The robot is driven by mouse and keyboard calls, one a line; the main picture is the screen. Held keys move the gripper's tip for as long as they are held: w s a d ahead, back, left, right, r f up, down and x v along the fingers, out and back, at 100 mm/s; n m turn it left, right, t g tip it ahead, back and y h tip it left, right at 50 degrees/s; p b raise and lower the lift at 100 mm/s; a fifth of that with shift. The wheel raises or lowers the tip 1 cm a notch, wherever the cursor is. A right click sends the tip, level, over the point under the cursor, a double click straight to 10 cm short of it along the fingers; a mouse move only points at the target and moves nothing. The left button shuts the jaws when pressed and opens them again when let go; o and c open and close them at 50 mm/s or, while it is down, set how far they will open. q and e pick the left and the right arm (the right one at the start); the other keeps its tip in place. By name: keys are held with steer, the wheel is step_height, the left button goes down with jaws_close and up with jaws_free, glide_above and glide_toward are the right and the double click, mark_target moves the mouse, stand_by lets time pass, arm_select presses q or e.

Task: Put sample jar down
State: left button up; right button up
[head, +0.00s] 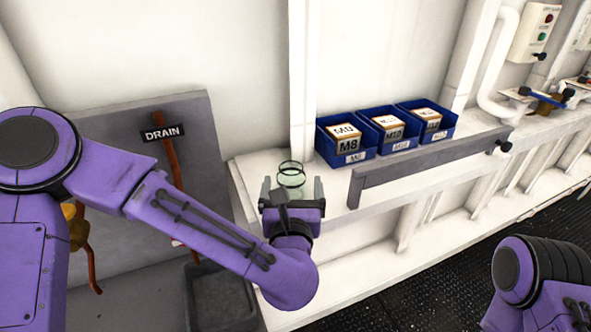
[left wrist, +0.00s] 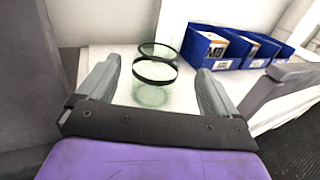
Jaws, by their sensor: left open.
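The sample jar (head: 291,178) is a clear greenish glass jar with dark rings, upright on the white ledge (head: 335,205). In the left wrist view the jar (left wrist: 152,92) stands between the fingers, with a visible gap on each side. My left gripper (head: 291,188) is open around the jar's near side. It also shows in the left wrist view (left wrist: 150,85), its two grey fingers spread wide. The jar's lower part is partly hidden by my gripper in the head view. My right gripper is out of view; only part of my right arm shows at the lower right.
Blue bins (head: 345,143) with labelled boxes stand on the ledge right of the jar. A grey raised rail (head: 430,163) runs along the ledge's front. A DRAIN sign (head: 163,134) and an orange pipe are at left. A dark tray (head: 221,297) sits below.

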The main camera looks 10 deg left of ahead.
arm_select(q)
steer(key=shift+w+a+r, duration=0.2)
steer(key=shift+a+r, duration=0.05)
steer(key=shift+r, duration=0.15)
steer(key=shift+w+a+p, duration=0.2)
steer(key=shift+w+p, duration=0.05)
steer(key=shift+p, duration=0.1)
steer(key=w, duration=0.2)
steer(key=w+f+p, duration=0.1)
steer(key=w, duration=0.1)
steer(key=w+a+p, duration=0.1)
steer(key=w, duration=0.1)
steer(key=shift+f, duration=0.25)
steer(key=shift+s+r, duration=0.1)
steer(key=shift+s, duration=0.15)
steer(key=shift+w, duration=0.15)
steer(key=c, duration=1.1)
steer(key=shift+c, duration=0.6)
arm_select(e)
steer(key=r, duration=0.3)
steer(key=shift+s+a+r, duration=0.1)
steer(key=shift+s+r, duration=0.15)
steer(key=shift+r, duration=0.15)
